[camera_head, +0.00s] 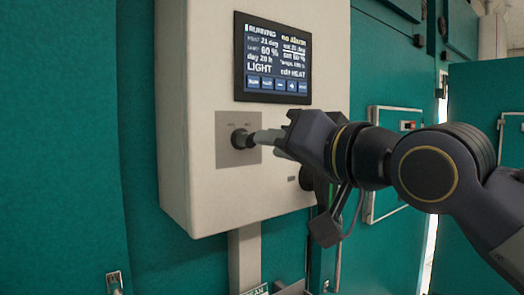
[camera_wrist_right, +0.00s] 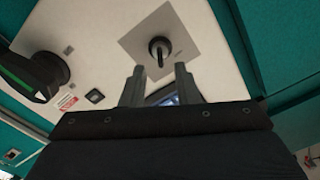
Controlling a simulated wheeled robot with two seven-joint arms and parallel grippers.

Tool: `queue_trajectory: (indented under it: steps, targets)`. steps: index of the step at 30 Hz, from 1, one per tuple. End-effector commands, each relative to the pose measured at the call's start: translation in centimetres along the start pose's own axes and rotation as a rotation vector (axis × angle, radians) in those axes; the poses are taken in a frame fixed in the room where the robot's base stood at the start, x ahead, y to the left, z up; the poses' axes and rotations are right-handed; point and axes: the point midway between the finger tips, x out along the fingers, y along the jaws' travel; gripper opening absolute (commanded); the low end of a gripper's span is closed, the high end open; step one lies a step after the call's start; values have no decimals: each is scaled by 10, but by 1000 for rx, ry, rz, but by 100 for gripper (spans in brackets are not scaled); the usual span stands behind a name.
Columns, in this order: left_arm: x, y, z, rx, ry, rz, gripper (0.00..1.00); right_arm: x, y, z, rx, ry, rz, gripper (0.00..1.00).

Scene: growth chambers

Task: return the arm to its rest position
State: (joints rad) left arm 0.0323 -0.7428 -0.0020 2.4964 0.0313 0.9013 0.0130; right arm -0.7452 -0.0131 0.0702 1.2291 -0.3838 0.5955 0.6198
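My right arm comes in from the right in the head view. Its gripper (camera_head: 264,137) points left at the black rotary knob (camera_head: 240,139) on a grey plate of the white control box. In the wrist view the two fingers of the right gripper (camera_wrist_right: 160,72) stand apart with nothing between them. The knob (camera_wrist_right: 159,48) shows just beyond the fingertips, roughly centred on the gap. Whether a fingertip touches it I cannot tell. My left gripper is in neither view.
The white control box (camera_head: 185,100) carries a lit screen (camera_head: 272,60) reading RUNNING and LIGHT. A large black, green-marked part (camera_wrist_right: 35,75) sticks out from the box. Teal chamber walls (camera_head: 60,150) stand behind. A small framed panel (camera_head: 395,150) is behind my right arm.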

Motion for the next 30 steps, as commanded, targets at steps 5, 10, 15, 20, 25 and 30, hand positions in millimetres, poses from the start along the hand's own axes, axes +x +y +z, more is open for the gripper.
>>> queue_trajectory:
  steps: [5, 10, 15, 20, 25, 30]
  targets:
    - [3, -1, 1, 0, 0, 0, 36, -12, 0, 1, 0, -1, 1, 28]
    - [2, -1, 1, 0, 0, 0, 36, -12, 0, 0, 0, -1, 1, 28]
    - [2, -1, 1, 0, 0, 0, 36, -13, 6, 3, -2, -8, 12, 28]
    - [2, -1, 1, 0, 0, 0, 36, -27, 60, 33, -22, -80, 118, 28]
    - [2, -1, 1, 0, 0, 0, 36, -71, 152, 106, -32, -244, 304, 28]
    - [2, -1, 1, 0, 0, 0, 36, -132, 224, 197, 4, -425, 457, 28]
